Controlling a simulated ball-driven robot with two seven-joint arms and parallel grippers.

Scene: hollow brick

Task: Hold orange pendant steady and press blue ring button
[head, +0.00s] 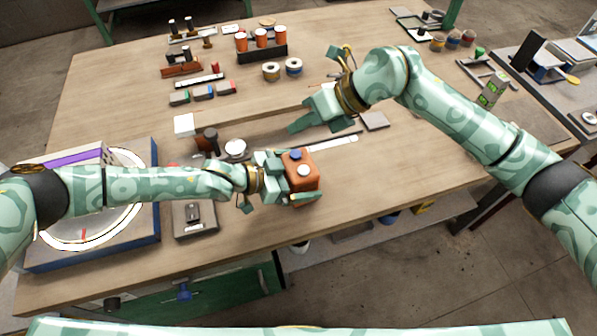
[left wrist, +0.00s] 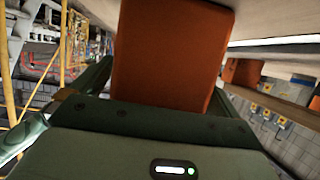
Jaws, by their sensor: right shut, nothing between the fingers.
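The orange pendant (head: 312,183) is a boxy orange block above the wooden table, near its front edge. A blue button (head: 295,155) and a pale round button (head: 303,170) show on its upper face; a ring around the blue one is too small to make out. My left gripper (head: 292,184) has its fingers on either side of the pendant and is shut on it. In the left wrist view the pendant (left wrist: 170,55) stands between the dark green fingers. My right gripper (head: 297,126) is shut and empty, behind the pendant and apart from it.
A white-marked bar (head: 335,142) and a grey plate (head: 375,121) lie behind the pendant. A white round piece (head: 235,149) is near my left wrist. An orange-cylinder rack (head: 262,50) stands farther back. The table right of the pendant is clear.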

